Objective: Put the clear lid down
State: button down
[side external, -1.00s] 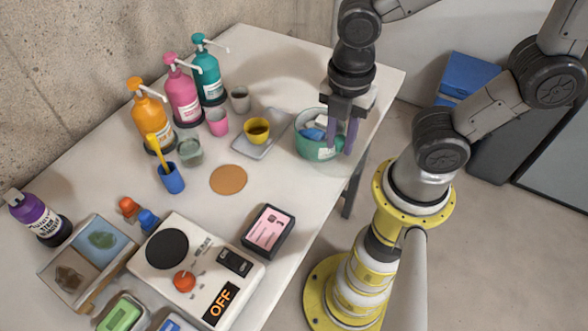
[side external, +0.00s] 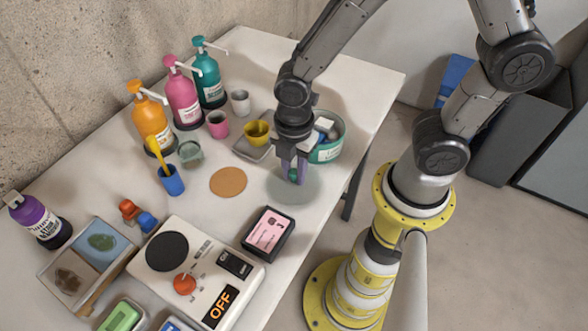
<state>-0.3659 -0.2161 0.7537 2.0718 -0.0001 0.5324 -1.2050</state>
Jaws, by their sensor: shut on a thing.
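The clear lid (side external: 302,193) shows as a faint, greyish see-through disc with a small green knob. It is over the bare tabletop, in front of the teal tub (side external: 330,152). My gripper (side external: 293,174) points down with its purple fingers shut on the lid's knob. I cannot tell whether the lid touches the table or is slightly above it. The tub is open and holds blue and white items; my gripper partly hides it.
A tan round mat (side external: 228,182) lies left of the lid. A yellow cup (side external: 256,132) on a grey tray (side external: 247,150) stands behind. A black-framed pink card box (side external: 267,232) is in front, beside a scale (side external: 198,262). The table's right edge is close.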

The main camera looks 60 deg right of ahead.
aim_at(294, 171)
jog(key=shift+f, duration=0.15)
jog(key=c, duration=0.7)
grip_release()
notch_tip(294, 171, up, 11)
jog(key=shift+s+d+r+m+t, duration=1.1)
jog(key=shift+d+r+m, duration=0.45)
jog(key=shift+m, duration=1.45)
jog(key=shift+s+d+r+m+t, duration=0.75)
jog(key=shift+s+d+r+m, duration=0.65)
jog(key=shift+m, duration=1.6)
jog(key=shift+s+d+r+m+t, duration=1)
jog(key=shift+d+r+m, duration=0.7)
jog(key=shift+m, duration=1.3)
jog(key=shift+a+r, duration=0.15)
